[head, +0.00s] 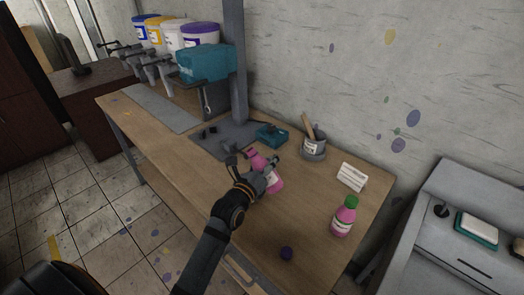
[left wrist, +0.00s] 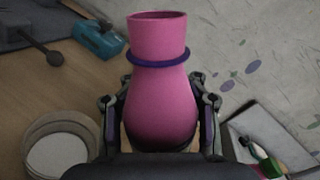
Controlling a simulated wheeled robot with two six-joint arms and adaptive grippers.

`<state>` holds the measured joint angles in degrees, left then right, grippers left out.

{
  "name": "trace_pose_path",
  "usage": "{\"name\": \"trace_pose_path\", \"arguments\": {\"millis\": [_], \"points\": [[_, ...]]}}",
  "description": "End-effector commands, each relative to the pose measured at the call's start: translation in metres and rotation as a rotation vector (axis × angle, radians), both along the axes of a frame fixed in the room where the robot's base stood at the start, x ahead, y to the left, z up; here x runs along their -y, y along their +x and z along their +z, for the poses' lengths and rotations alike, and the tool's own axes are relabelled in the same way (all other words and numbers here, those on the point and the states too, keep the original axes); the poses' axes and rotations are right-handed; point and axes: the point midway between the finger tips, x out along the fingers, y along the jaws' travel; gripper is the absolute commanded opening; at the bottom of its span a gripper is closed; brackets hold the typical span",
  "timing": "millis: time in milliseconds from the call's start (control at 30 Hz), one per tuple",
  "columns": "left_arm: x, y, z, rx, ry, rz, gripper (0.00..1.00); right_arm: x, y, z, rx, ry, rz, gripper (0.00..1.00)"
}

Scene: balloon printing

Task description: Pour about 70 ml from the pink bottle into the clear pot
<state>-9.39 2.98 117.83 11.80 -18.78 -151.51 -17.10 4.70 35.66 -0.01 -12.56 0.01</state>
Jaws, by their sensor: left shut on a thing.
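The pink bottle (head: 262,165) is uncapped, with a purple ring around its neck. My left gripper (head: 267,179) is shut around its body; the bottle tilts to the left in the head view. In the left wrist view the pink bottle (left wrist: 160,95) fills the middle, mouth at the top. A round pot with a pale rim (left wrist: 27,135) and white inside stands at lower left there, apart from the bottle; it looks like the clear pot. I cannot make it out in the head view, where my arm may hide it. My right gripper is not in view.
A purple cap (head: 287,253) lies near the table's front edge. A green-capped pink bottle (head: 343,217), a white card (head: 352,176) and a grey tin (head: 313,150) with a wooden stick stand right of my gripper.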

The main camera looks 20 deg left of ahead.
Motion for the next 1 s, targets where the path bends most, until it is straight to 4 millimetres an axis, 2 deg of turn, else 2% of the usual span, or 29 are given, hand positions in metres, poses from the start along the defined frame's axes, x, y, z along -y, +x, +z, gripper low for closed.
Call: {"name": "trace_pose_path", "arguments": {"millis": [33, 100, 400, 767, 1000], "points": [[0.003, 0.000, 0.004, -0.007, -0.064, 0.001, 0.00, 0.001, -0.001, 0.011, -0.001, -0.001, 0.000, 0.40], [0.007, 0.000, 0.002, -0.012, -0.149, 0.001, 0.00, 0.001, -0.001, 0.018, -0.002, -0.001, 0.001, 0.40], [0.008, 0.000, -0.007, -0.013, -0.206, 0.000, 0.00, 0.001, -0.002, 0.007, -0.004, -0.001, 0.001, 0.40], [0.009, 0.000, -0.006, -0.015, -0.229, 0.000, 0.00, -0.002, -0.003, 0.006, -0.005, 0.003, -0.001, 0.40], [0.011, -0.001, -0.009, -0.020, -0.302, 0.000, 0.00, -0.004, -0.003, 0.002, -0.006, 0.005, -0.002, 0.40]]}}
